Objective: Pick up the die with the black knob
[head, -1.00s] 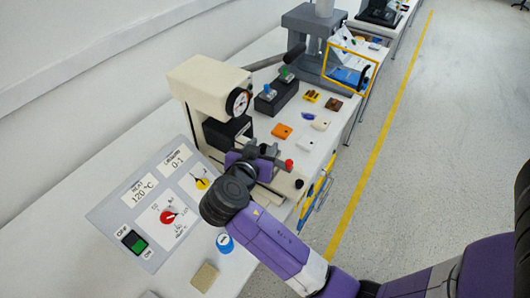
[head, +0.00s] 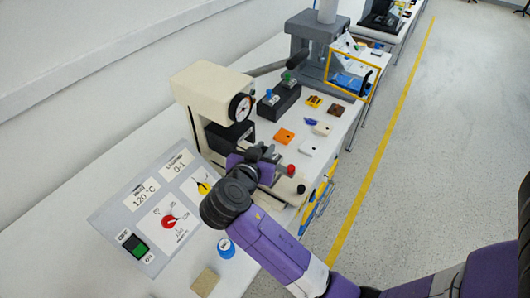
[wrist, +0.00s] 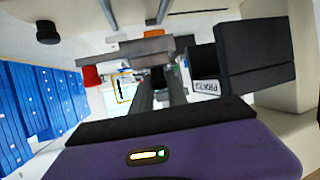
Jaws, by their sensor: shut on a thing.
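My gripper (head: 264,153) is at the front of the cream press (head: 205,88), low beside its base. In the wrist view my fingers (wrist: 160,88) are closed around a small dark piece, which fits the black knob of the die (wrist: 158,76). A grey bar (wrist: 140,48) lies just beyond the fingertips. The die's body is mostly hidden by my wrist in the head view, and I cannot tell whether it is lifted. Two other dies, with a blue knob (head: 269,93) and a green knob (head: 287,76), stand in a black rack (head: 276,106).
A red knob (head: 291,169) and a black knob (head: 300,188) stick out near my gripper. A control panel (head: 150,210) lies left. Small orange and white plates (head: 284,136) lie behind the gripper. A blue round container (head: 226,247) stands in front.

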